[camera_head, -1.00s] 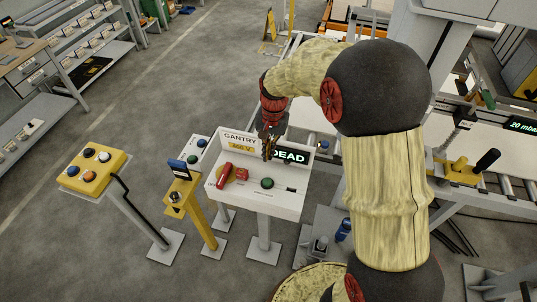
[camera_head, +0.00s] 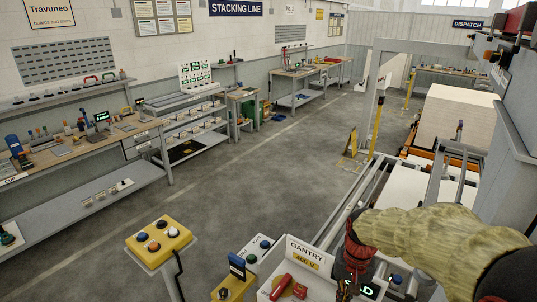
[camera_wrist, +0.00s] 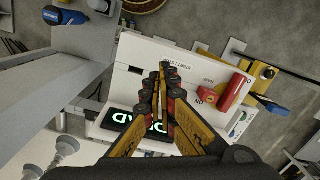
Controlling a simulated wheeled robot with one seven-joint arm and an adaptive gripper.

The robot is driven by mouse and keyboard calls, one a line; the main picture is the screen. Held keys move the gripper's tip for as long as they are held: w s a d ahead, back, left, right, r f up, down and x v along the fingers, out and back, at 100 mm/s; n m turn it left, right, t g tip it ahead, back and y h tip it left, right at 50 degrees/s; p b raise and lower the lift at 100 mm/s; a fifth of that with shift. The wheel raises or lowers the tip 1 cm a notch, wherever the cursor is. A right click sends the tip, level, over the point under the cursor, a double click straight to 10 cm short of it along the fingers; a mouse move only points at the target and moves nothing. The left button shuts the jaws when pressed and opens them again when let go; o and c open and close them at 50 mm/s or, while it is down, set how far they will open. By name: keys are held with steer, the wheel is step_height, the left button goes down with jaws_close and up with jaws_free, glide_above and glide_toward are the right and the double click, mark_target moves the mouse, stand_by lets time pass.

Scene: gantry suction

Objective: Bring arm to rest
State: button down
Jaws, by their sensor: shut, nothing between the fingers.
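My gripper shows large in the wrist view (camera_wrist: 158,75), its two black and yellow fingers shut with nothing between them. In the wrist view it is over the white gantry panel (camera_wrist: 140,50), in front of the lit display (camera_wrist: 118,116) reading DEAD, which it partly covers. In the head view my arm reaches in from the lower right, and the gripper (camera_head: 346,290) is at the bottom edge beside the GANTRY 400 V sign (camera_head: 308,253). The red handle (camera_wrist: 233,92) and a red block (camera_wrist: 208,97) on the panel are apart from the fingers. I cannot tell whether the fingertips touch the panel.
A yellow button box (camera_head: 159,244) and a yellow post with a blue top (camera_head: 236,268) stand left of the panel. A conveyor frame (camera_head: 345,205) and a grey gantry column (camera_head: 374,100) are at right. Workbenches (camera_head: 75,150) line the left wall. The grey floor (camera_head: 270,165) between is clear.

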steer(key=s+r+n+t+b, duration=0.1)
steer(key=s+t+b, duration=0.2)
steer(key=s+b, duration=0.3)
steer(key=s+a+r+n+t+b, duration=0.1)
steer(key=s+n+t+b, duration=0.1)
steer(key=s+b, duration=0.5)
steer(key=shift+s+a+r+t+h, duration=0.25)
steer(key=shift+s+t, duration=0.35)
steer(key=shift+s, duration=0.65)
